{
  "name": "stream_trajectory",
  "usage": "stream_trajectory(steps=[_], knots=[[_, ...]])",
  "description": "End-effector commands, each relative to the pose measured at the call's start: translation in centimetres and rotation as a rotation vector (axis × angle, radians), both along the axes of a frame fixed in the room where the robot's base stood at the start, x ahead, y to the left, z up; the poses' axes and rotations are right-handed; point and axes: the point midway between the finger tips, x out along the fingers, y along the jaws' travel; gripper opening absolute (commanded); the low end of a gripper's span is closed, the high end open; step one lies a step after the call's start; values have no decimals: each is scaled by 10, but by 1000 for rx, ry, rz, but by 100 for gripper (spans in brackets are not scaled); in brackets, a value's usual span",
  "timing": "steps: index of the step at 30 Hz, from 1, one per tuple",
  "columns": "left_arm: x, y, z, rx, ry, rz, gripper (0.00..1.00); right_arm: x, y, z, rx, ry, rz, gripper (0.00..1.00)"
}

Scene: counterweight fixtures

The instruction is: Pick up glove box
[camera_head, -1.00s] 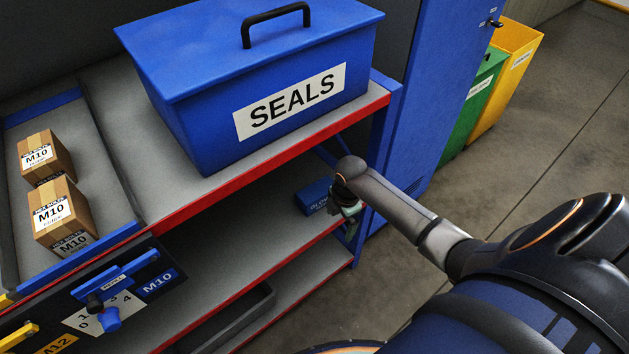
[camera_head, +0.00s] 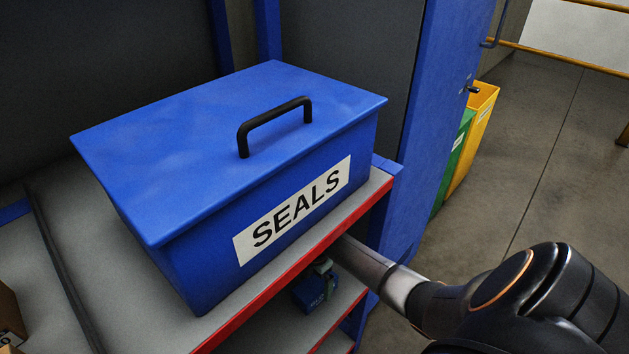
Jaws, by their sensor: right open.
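The glove box (camera_head: 309,293) is a small blue box on the shelf below the top one, partly hidden by the red shelf edge and my gripper. My right gripper (camera_head: 324,268) is at the near upper side of the glove box, under the top shelf's edge. Its jaws are open, but the fingers are small and partly hidden, and I cannot tell whether they touch the box. My right arm comes in from the lower right. My left gripper is not in view.
A large blue SEALS box (camera_head: 230,165) with a black handle stands on the top shelf (camera_head: 70,215), directly above. A blue cabinet (camera_head: 440,110) stands right of the shelf. Green (camera_head: 455,160) and yellow (camera_head: 480,120) bins are beyond it. Open floor (camera_head: 530,150) lies to the right.

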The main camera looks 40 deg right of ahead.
Motion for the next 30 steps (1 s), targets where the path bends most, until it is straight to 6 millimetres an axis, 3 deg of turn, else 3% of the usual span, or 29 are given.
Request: stream_trajectory(steps=[1, 6, 14, 30], knots=[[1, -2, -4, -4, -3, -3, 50, 0, -2, -12, 1, 3, -4, 100], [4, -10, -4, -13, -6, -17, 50, 0, -3, -31, 1, 1, -1, 100], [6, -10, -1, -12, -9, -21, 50, 1, -3, -32, -1, -1, 0, 100], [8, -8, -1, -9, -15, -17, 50, 0, -3, -32, -1, 0, 0, 42]])
